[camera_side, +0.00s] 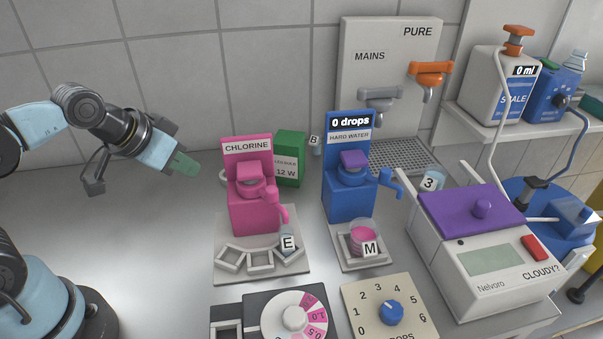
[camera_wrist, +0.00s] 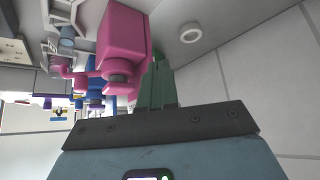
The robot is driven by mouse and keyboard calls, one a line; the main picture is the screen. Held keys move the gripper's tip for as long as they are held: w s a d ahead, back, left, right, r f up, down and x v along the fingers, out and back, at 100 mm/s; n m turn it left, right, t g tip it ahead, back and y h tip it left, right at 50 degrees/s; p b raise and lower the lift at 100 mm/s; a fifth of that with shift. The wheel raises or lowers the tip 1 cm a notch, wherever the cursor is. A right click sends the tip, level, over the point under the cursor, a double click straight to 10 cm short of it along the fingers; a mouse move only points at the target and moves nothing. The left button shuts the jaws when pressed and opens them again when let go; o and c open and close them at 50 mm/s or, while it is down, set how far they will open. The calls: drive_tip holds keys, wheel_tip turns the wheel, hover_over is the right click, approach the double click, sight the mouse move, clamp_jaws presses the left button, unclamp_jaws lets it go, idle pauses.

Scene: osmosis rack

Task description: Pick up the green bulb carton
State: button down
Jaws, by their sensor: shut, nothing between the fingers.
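The green bulb carton (camera_side: 291,151), marked 12 W, stands upright on the counter against the tiled wall. The pink chlorine dispenser (camera_side: 252,205) partly covers its left and lower part in the side view. My gripper (camera_side: 185,165) is in the air to the left of the carton and the pink dispenser, with a clear gap. Its green fingers are shut and empty. In the wrist view my gripper (camera_wrist: 158,70) points past the pink dispenser (camera_wrist: 122,42); I cannot tell the carton apart from the green fingers there.
A white ring (camera_wrist: 190,33) lies on the counter near the pink dispenser. The blue hard water dispenser (camera_side: 350,190) stands right of the carton. A small B-marked vessel (camera_side: 316,146) is close to the carton's right. The counter below my gripper is clear.

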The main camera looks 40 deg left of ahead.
drive_tip(key=c, duration=1.8)
unclamp_jaws()
drive_tip(key=o, duration=1.7)
drive_tip(key=shift+r, duration=0.1)
